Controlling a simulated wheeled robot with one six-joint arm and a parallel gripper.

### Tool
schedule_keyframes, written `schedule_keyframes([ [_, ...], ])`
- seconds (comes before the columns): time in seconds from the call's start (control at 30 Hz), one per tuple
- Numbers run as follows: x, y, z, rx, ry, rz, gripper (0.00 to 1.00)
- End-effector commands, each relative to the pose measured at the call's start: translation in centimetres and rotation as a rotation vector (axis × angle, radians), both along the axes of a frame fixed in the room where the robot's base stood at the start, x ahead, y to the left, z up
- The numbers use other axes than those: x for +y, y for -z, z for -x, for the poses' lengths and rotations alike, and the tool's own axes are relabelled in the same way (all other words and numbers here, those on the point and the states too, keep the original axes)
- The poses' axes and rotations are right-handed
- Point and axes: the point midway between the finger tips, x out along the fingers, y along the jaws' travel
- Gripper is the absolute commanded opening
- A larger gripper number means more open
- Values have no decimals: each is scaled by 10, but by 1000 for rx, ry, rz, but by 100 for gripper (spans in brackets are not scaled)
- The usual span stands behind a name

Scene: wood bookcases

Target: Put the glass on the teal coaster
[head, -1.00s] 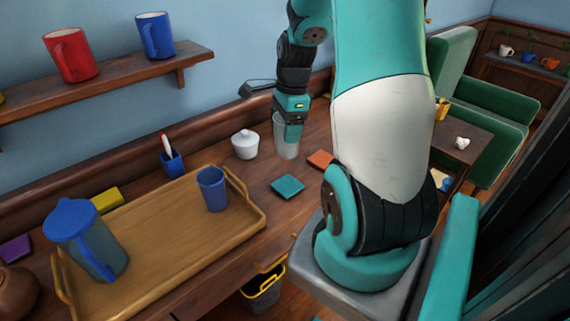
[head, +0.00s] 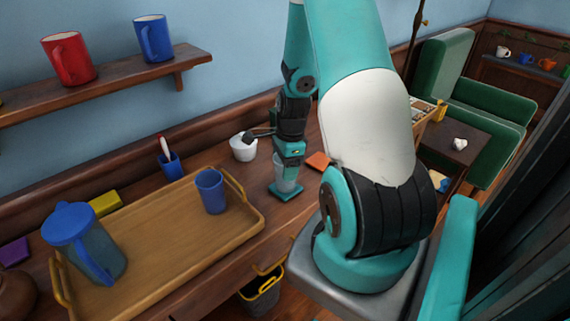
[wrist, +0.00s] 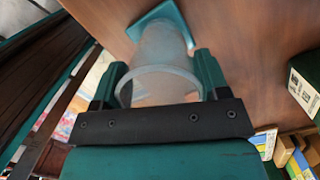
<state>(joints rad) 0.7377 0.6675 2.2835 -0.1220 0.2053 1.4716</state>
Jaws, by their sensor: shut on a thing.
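My gripper (head: 289,166) is shut around a clear greyish glass (head: 285,187), which stands upright between the fingers. The teal coaster (head: 286,195) lies on the wooden desk directly under the glass. In the wrist view, the glass (wrist: 163,52) sits between the two fingers of my gripper (wrist: 160,82), its rim toward the camera. The coaster (wrist: 150,15) shows around the glass's far end. The glass's base overlaps the coaster in both views; whether it touches or hovers slightly above, I cannot tell.
An orange coaster (head: 318,161) lies to the right and a white pot (head: 243,150) stands behind left. A wooden tray (head: 165,245) at left holds a blue cup (head: 211,192) and a blue pitcher (head: 90,245). A pen holder (head: 171,168) stands near the wall.

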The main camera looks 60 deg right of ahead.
Motion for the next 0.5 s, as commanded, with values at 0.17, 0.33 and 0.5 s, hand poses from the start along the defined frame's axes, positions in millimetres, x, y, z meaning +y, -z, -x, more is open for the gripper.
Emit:
schedule_keyframes([
  [0.17, 0, 2, 0, 0, 0, 0, 87],
  [0.33, 0, 2, 0, 0, 0, 0, 94],
  [0.5, 0, -1, 0, 0, 0, 0, 94],
])
